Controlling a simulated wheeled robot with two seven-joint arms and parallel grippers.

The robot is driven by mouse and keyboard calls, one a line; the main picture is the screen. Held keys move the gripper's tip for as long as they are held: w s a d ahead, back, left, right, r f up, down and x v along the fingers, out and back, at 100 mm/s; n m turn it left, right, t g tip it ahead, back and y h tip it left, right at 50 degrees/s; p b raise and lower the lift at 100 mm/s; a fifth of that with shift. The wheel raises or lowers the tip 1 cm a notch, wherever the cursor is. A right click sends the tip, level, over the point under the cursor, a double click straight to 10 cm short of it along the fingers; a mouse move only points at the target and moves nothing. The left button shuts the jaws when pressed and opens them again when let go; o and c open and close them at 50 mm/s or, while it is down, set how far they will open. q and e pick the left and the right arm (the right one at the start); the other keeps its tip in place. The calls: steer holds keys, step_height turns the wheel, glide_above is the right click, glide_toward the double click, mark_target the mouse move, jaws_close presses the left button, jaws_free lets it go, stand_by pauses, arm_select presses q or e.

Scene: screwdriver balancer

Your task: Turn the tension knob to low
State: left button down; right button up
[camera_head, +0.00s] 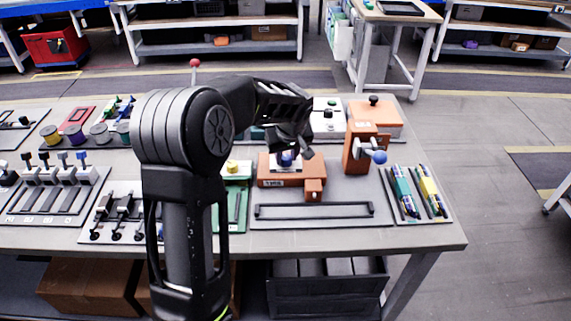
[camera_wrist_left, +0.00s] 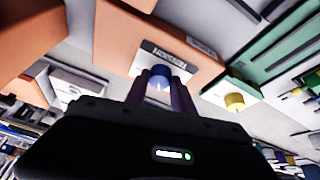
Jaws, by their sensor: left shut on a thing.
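The tension knob (camera_head: 286,161) is blue and sits on an orange-brown block (camera_head: 268,178) on the grey table. In the left wrist view the knob (camera_wrist_left: 160,73) stands on a white plate lettered TENSION (camera_wrist_left: 174,62). My left gripper (camera_head: 289,153) reaches down over the block from above, and its two fingers (camera_wrist_left: 160,88) are shut on the sides of the knob. The knob's pointer and low mark are too small or hidden to read. My right gripper is in neither view.
An orange-brown stand with a blue-knobbed lever (camera_head: 378,157) is right of the block. A black bar handle (camera_head: 314,210) lies in front. A yellow button (camera_head: 233,166) on a green panel is to the left. Tool holders (camera_head: 418,192) stand at the right edge.

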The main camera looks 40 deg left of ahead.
arm_select(q)
steer(key=n, duration=0.1)
steer(key=n+b, duration=0.1)
steer(key=shift+w+d+f+n+g+y+b, duration=0.15)
steer(key=shift+n+g+y+b, duration=0.15)
steer(key=shift+n+g+y, duration=0.1)
steer(key=shift+w+r+n+g+y+b, duration=0.15)
steer(key=shift+n+g, duration=0.25)
steer(key=shift+n, duration=0.6)
steer(key=shift+s+r+n+g+y+b, duration=0.15)
steer(key=shift+n+g, duration=0.25)
steer(key=shift+n, duration=0.6)
steer(key=shift+w+f, duration=0.1)
steer(key=c, duration=1.1)
jaws_free()
steer(key=shift+v, duration=3.9)
